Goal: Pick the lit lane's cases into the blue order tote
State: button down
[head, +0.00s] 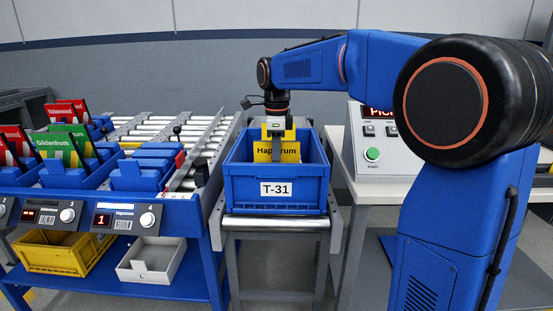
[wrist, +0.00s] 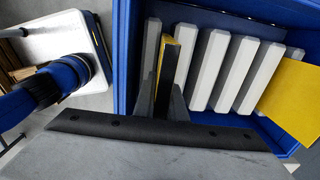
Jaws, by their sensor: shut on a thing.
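My gripper (head: 277,146) is at the mouth of the blue order tote (head: 238,185), labelled T-31. It is shut on a yellow case, which shows edge-on between the fingers in the wrist view (wrist: 167,64). In the head view a yellow face lettered Hapstrum (head: 262,152) stands at the gripper, partly covered by it. A flat yellow piece (wrist: 296,105) also shows at the right of the wrist view inside the tote; I cannot tell its exact pose. The rack's Hapstrum lane display (head: 101,219) shows a red 1. The blue holder (head: 134,178) above it shows no yellow case.
The tote stands on a roller stand (head: 272,222). The rack left of it holds green Gildenhum cases (head: 58,147) and red cases (head: 10,139). A yellow bin (head: 60,254) and a grey bin (head: 150,262) sit below. A control panel (head: 385,150) stands close on the right.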

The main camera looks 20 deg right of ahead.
jog(key=shift+f, duration=0.65)
jog(key=c, duration=1.3)
grip_release()
jog(key=shift+c, duration=0.2)
jog(key=shift+r, duration=3.95)
